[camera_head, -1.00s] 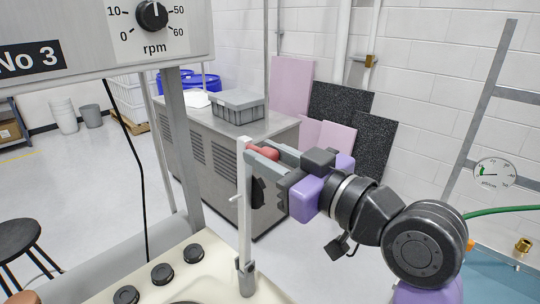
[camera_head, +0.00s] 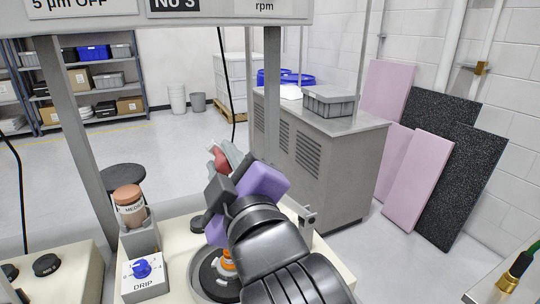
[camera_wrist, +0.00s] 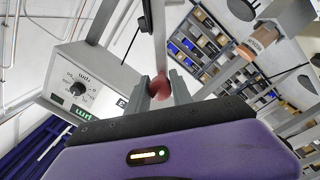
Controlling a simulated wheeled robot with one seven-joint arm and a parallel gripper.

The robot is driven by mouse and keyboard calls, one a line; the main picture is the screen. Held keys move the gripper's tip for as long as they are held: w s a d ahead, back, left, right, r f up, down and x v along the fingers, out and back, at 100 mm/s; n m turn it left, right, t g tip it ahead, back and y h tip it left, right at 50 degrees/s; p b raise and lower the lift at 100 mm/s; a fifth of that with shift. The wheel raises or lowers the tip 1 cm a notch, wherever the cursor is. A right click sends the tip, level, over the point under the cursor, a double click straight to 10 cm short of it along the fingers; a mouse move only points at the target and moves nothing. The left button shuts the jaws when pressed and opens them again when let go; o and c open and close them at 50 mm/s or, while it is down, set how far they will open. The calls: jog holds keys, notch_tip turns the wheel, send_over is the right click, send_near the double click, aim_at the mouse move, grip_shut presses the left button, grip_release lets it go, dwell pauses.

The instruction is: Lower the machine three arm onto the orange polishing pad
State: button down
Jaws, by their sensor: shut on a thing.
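My gripper (camera_head: 222,158) is shut on a red knob (camera_head: 220,163) above the back of the No 3 machine's cream deck. In the wrist view the red knob (camera_wrist: 159,88) sits between the two grey fingers (camera_wrist: 162,90), with a pale bar behind it. This seems to be the machine three arm; most of it is hidden by my arm in the head view. My arm covers much of the plate, so I cannot tell how much of the orange is the pad.
A brown-capped jar (camera_head: 130,208) stands in a grey holder at the left, behind a DRIP box (camera_head: 145,277) with a blue knob. Grey posts and the No 3 panel (camera_head: 175,8) frame the deck. A grey cabinet (camera_head: 340,170) stands behind to the right.

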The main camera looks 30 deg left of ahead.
jog(key=s+a+f+n+b, duration=0.2)
jog(key=f+n+b, duration=0.1)
jog(key=f, duration=0.4)
jog(key=s+a+f+n+b, duration=0.2)
jog(key=s+f+n+b, duration=0.1)
jog(key=f+b, duration=0.3)
jog(key=s+a+f+n+b, duration=0.2)
jog(key=f+n+b, duration=0.2)
jog(key=f, duration=0.5)
jog(key=shift+s+y, duration=0.3)
jog(key=c, duration=1.2)
grip_release()
jog(key=shift+f, duration=0.1)
jog(key=shift+o, duration=0.2)
jog(key=v, duration=0.7)
jog(key=shift+s+d+b, duration=0.15)
jog(key=shift+d+b, duration=0.25)
jog(key=shift+b, duration=0.05)
